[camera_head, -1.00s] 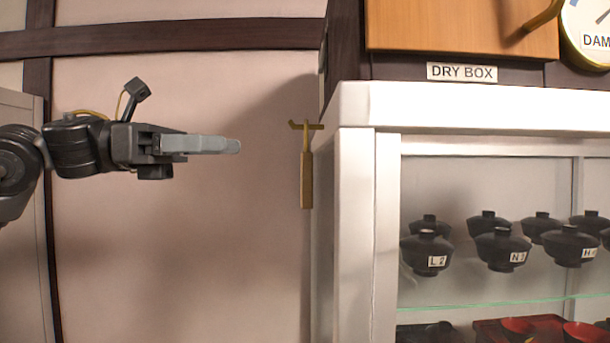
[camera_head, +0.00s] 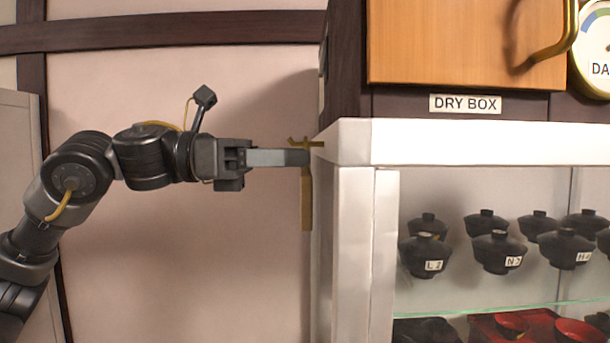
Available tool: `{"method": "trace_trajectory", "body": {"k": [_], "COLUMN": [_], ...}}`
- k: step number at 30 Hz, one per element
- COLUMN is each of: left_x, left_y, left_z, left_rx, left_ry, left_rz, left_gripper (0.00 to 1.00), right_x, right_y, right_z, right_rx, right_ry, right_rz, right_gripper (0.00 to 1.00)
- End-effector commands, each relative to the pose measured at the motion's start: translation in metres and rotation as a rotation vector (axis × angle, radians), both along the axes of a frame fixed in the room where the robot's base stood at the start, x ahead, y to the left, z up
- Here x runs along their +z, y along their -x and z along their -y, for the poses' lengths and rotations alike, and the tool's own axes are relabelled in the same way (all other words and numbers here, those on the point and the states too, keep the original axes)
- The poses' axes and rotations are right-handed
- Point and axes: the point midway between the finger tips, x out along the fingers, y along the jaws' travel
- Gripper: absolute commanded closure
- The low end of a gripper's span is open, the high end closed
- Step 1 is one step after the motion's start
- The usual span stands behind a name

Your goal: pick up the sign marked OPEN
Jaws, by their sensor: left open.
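A thin wooden sign (camera_head: 306,205) hangs edge-on from a brass hook (camera_head: 306,143) on the left side of the white cabinet. Its face is turned away, so I cannot read any marking on it. My left gripper (camera_head: 300,158) is open and points right, with its fingertips at the sign's upper part, just below the hook. I see the fingers from the side, and they cover part of the sign. I cannot tell whether they touch it. My right gripper is not in view.
The white cabinet (camera_head: 355,240) stands right beside the sign, with several black lidded bowls (camera_head: 495,250) behind its glass. A wooden-doored box (camera_head: 462,45) labelled DRY BOX and a round dial (camera_head: 598,60) are above.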

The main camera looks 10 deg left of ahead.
Motion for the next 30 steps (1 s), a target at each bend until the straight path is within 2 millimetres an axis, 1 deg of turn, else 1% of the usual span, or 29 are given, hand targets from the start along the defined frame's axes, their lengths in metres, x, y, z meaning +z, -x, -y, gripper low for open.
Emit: {"method": "trace_trajectory", "body": {"k": [1,3,10,21,30], "left_x": [0.0017,0.0005,-0.001,-0.0008,0.0008], "left_y": [-0.0009,-0.0021,-0.0024,-0.0023,-0.0021], "left_z": [0.0045,0.0078,0.0087,0.0086,0.0087], "left_rx": [-0.001,0.0,0.002,0.001,0.001], "left_ry": [-0.001,0.0,0.001,0.001,0.002], "left_rz": [-0.001,0.0,0.0,0.0,0.001], "left_gripper": [0.42,0.42,0.42,0.89,0.9], "right_x": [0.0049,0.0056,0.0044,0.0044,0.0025], "right_y": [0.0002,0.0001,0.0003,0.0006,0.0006], "right_z": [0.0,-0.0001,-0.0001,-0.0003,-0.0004], "right_rx": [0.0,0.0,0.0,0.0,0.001], "right_ry": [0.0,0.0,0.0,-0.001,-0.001], "right_rz": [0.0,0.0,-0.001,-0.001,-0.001], "right_gripper": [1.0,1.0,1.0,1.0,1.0]}}
